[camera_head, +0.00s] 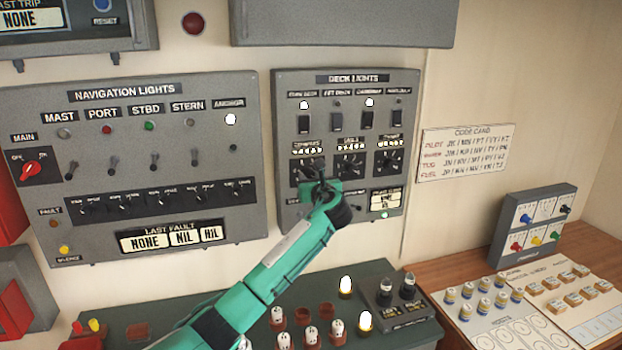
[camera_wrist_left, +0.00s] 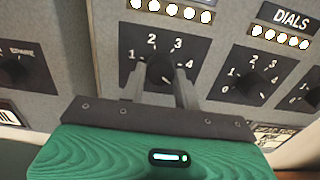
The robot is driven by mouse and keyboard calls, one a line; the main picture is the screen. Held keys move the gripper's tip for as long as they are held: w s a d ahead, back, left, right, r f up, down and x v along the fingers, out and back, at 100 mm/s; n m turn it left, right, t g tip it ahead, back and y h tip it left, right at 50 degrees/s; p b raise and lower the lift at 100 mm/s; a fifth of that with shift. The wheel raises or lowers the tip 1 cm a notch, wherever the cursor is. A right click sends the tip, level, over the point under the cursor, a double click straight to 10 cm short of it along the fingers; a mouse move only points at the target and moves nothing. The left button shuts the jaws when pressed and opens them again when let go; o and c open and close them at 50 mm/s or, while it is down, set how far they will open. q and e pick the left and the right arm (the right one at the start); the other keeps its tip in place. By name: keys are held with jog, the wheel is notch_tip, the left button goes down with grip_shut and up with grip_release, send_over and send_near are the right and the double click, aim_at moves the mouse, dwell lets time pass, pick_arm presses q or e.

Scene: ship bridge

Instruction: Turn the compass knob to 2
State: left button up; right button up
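The compass knob (camera_wrist_left: 160,70) is a black rotary knob on a dial marked with numbers up to 4, on the deck lights panel (camera_head: 295,218). In the wrist view its dial shows 2 at the top left and 3 at the top right. Where its pointer aims is not clear. My left gripper (camera_head: 318,180) is in front of this dial and hides much of it in the head view. In the wrist view its two fingers (camera_wrist_left: 161,82) are on either side of the knob. Whether they touch it is not clear. My right gripper is not in view.
Two similar dials, the middle one (camera_wrist_left: 249,86) labelled DIALS, sit to the right. Switches (camera_head: 336,121) are above. The navigation lights panel (camera_head: 225,170) is to the left. A dark green console (camera_head: 240,335) with pegs lies below my arm.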

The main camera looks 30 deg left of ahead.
pick_arm(q)
jog(key=c, duration=0.3)
